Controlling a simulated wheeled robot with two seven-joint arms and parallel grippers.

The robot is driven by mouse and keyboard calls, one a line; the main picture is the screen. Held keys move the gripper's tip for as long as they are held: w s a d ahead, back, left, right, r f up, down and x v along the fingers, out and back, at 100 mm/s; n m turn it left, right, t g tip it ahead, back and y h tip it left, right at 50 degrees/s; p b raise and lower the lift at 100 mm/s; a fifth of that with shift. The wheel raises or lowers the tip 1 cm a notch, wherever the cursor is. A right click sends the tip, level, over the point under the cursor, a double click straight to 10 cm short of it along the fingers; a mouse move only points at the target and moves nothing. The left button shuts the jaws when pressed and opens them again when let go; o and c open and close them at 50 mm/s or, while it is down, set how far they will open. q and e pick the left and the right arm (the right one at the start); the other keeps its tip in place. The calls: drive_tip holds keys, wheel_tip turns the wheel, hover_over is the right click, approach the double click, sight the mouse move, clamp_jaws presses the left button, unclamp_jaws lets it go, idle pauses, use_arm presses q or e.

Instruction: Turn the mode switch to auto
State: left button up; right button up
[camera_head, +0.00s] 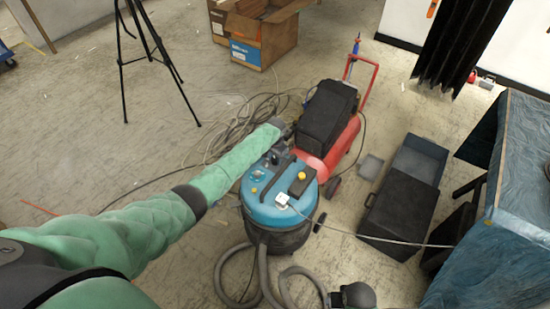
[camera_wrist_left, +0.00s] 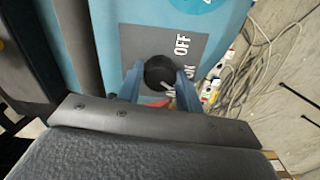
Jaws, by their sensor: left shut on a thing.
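The mode switch is a round black knob (camera_wrist_left: 160,71) on a grey label plate on the blue vacuum cleaner (camera_head: 262,207). In the left wrist view, OFF is printed at the upper right of the knob, and other lettering below it is partly covered. A pale pointer mark on the knob points to the lower right. My left gripper (camera_wrist_left: 159,82) is shut on the knob, with one blue finger on each side. In the head view, my left gripper (camera_head: 274,157) is at the far side of the vacuum's top, and the knob cannot be made out.
A red compressor (camera_head: 346,138) with a black cover stands just behind the vacuum. A grey hose (camera_head: 228,262) curls in front. Cables (camera_head: 235,122) lie on the floor. A dark open case (camera_head: 398,207) and a blue-draped table (camera_head: 515,190) are on the right.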

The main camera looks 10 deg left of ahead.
use_arm(q)
drive_tip(key=m, duration=0.3)
drive_tip(key=shift+m, duration=1.2)
use_arm(e)
drive_tip(key=shift+w+r, duration=0.15)
drive_tip(key=shift+r, duration=0.25)
drive_tip(key=shift+f, duration=0.1)
use_arm(q)
drive_tip(key=o, duration=1)
